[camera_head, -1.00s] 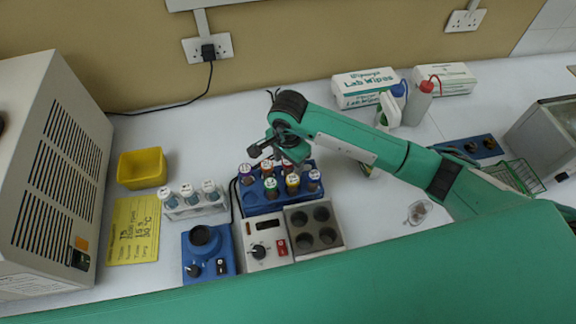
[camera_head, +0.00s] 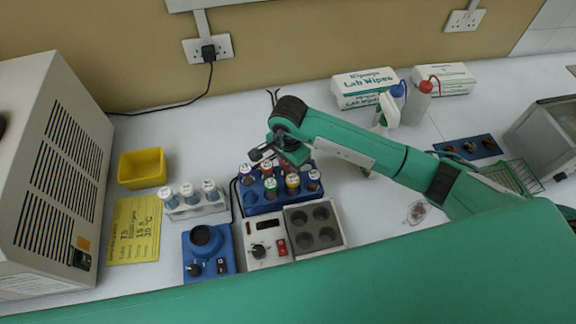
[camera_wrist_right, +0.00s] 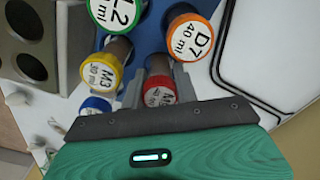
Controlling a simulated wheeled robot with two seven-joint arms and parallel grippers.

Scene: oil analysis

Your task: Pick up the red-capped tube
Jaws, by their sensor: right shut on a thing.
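The red-capped tube (camera_wrist_right: 160,91) stands between the two grey fingers of my right gripper (camera_wrist_right: 157,88) in the right wrist view. The fingers are shut on it, and it is still among the other tubes of the blue rack (camera_head: 262,206). Nearby are an orange-capped tube (camera_wrist_right: 190,38), a yellow-capped tube (camera_wrist_right: 102,72) and a green-capped tube (camera_wrist_right: 114,12). My left gripper is not in view.
A white rack (camera_head: 200,210) with blue-grey tubes stands to the left, by a yellow tray (camera_head: 142,168). A device with a block of round wells (camera_head: 315,228) is in front of the blue rack. Bench to the right of the rack is partly clear.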

